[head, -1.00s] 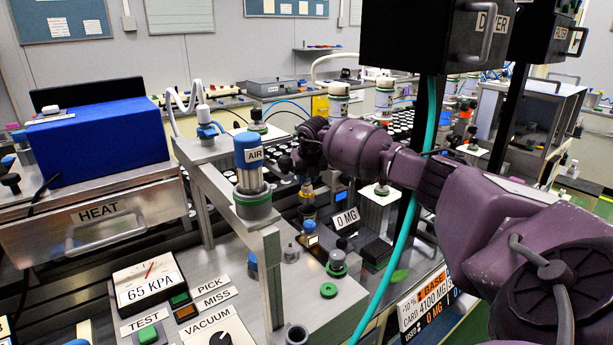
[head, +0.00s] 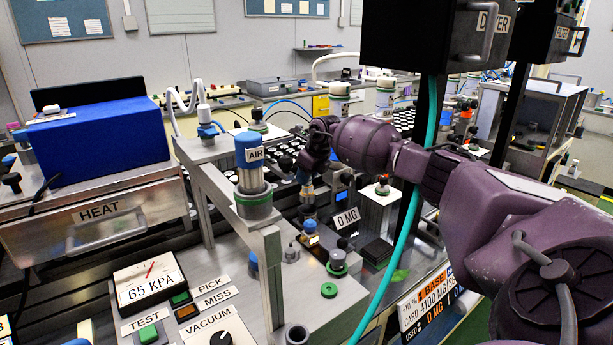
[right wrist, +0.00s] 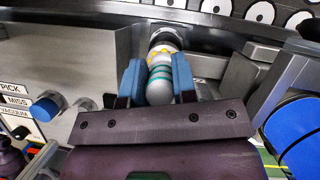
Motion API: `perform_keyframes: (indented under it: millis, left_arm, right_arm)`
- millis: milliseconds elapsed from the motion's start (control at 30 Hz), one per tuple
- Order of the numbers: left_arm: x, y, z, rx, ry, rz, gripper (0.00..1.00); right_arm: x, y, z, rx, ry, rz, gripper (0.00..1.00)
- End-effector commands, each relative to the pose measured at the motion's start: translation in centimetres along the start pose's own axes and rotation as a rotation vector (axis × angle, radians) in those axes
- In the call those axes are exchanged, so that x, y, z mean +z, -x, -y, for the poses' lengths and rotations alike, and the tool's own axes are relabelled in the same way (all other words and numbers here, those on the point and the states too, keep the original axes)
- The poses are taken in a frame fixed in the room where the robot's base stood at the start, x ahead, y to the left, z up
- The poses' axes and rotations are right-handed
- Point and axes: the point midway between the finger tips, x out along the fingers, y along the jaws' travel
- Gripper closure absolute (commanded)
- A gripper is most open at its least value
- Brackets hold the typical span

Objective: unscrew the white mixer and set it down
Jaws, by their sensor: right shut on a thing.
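My right gripper (head: 307,180) reaches down from the right onto a small upright part behind the metal frame in the head view. In the right wrist view its two blue fingertips (right wrist: 157,78) are shut on a rounded white-grey piece with teal bands and yellow marks, which I take as the white mixer (right wrist: 160,72). The far end of this piece meets a dark round socket (right wrist: 164,38); I cannot tell whether its thread is still engaged. In the head view the gripper mostly hides the piece. My left gripper is not in view.
A metal frame with the AIR cylinder (head: 251,172) stands left of my gripper. The grey panel (head: 262,300) has some bare room.

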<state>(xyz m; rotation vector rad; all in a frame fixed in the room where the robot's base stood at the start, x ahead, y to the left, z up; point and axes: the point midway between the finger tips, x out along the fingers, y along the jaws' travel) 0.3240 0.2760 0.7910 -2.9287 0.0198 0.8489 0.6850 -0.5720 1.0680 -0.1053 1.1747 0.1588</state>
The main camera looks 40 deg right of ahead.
Motion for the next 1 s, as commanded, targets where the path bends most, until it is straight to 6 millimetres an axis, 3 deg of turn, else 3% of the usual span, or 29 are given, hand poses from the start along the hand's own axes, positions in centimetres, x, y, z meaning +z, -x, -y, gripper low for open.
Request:
perform_keyframes:
  millis: [500,833,867,933,1000]
  left_arm:
    - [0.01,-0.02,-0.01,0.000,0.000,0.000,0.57]
    - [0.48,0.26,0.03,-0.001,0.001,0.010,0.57]
    - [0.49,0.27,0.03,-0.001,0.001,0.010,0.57]
    - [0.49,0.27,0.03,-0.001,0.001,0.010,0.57]
    - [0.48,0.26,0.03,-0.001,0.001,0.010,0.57]
  right_arm:
    - [0.02,0.05,-0.16,0.153,0.370,-0.001,0.97]
    - [-0.05,0.03,-0.19,0.170,0.410,-0.001,0.97]
    - [-0.05,0.03,-0.19,0.170,0.410,-0.001,0.73]
    - [-0.05,0.03,-0.19,0.170,0.410,-0.001,0.62]
    - [-0.05,0.04,-0.19,0.169,0.410,-0.001,0.60]
